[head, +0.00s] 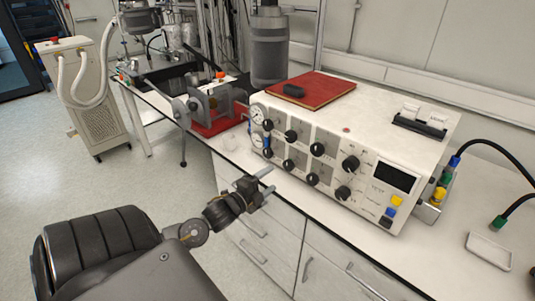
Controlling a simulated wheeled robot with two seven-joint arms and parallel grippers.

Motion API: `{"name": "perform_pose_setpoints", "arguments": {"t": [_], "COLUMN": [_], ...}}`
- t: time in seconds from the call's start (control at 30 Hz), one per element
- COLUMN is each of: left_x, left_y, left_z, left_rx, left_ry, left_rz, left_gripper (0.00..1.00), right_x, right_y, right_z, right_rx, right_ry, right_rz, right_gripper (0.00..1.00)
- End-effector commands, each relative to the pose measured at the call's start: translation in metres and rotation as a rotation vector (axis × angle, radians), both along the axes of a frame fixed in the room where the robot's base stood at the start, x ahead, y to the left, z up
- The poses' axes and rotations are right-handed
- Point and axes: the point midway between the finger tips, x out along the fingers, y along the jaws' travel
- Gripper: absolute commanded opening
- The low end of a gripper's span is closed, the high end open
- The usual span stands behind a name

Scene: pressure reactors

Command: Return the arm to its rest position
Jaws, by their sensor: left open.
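My left arm comes in from the lower left in the head view. Its gripper (268,180) is open, with its two fingers apart and nothing visible between them. It is in front of the white control unit (300,170), over the counter's front edge and the drawers. From this angle I cannot tell its exact distance from the unit. My right gripper is not in view.
The control unit has dials, gauges and a dark display, with a red book (318,90) on top. A white tray (489,250) lies at the right of the counter. A wheeled chiller (95,108) stands at the far left. The left floor is clear.

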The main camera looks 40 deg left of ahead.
Motion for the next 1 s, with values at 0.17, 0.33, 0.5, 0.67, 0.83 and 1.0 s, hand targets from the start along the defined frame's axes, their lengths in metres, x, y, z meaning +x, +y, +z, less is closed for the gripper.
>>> {"name": "perform_pose_setpoints", "arguments": {"t": [0.17, 0.33, 0.5, 0.67, 0.83, 1.0], "left_x": [0.000, 0.000, 0.000, 0.001, -0.018, -0.071], "left_y": [0.000, 0.000, 0.000, 0.010, 0.050, 0.068], "left_z": [0.000, 0.000, 0.000, -0.021, -0.132, -0.260], "left_rx": [0.000, 0.000, -0.006, -0.140, -0.323, -0.516], "left_ry": [-0.001, -0.001, -0.001, 0.044, 0.245, 0.455], "left_rz": [0.000, 0.000, 0.000, 0.020, 0.154, 0.333], "left_gripper": [0.61, 0.61, 0.61, 0.61, 0.61, 0.61], "right_x": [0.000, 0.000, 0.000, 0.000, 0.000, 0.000], "right_y": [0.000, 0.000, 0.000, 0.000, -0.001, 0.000], "right_z": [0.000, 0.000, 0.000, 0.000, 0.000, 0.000], "right_rx": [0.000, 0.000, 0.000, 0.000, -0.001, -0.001], "right_ry": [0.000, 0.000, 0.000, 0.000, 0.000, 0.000], "right_rz": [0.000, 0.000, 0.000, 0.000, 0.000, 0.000], "right_gripper": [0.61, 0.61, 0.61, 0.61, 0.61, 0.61]}}
